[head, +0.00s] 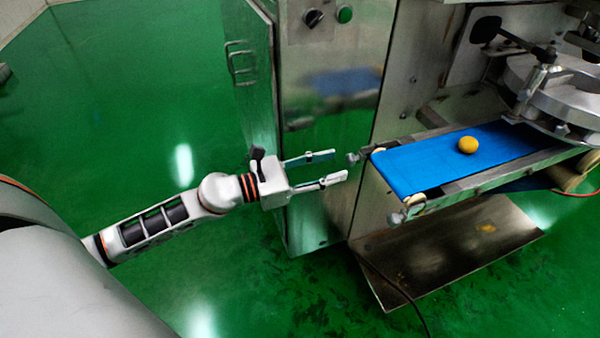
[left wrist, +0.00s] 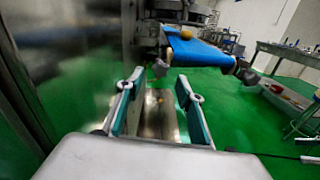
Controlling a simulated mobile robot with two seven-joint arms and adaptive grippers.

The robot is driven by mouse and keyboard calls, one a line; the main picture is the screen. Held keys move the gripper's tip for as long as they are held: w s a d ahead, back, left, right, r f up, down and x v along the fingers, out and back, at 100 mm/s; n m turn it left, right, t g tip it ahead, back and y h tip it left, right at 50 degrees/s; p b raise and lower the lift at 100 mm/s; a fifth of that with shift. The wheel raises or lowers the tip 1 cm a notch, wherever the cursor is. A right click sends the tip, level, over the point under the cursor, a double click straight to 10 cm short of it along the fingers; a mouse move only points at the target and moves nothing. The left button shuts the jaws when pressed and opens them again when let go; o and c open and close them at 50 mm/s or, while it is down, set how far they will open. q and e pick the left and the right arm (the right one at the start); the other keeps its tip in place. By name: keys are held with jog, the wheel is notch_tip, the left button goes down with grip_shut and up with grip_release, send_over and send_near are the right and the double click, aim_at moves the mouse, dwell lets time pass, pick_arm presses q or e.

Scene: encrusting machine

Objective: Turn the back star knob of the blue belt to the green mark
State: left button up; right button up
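The blue belt (head: 425,168) juts from the machine with a yellow ball (head: 468,145) on it. The back star knob (head: 353,158) is a small grey knob at the belt end's far corner. It also shows in the left wrist view (left wrist: 160,68). The front star knob (head: 397,218) is at the near corner. My left gripper (head: 339,165) is open and empty, its fingertips just left of the back knob. In the left wrist view the back knob appears between and beyond the fingertips (left wrist: 159,84), seemingly apart from them. I cannot make out a green mark.
A steel cabinet (head: 325,110) with a black switch and green button stands behind my left gripper. A metal plate (head: 450,255) lies low under the belt, with a dark cable (head: 395,285) beside it. The green floor to the left is clear.

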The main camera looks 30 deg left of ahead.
pick_arm(q)
jog(key=v, duration=0.8)
jog(key=shift+s, duration=0.1)
dwell(0.3)
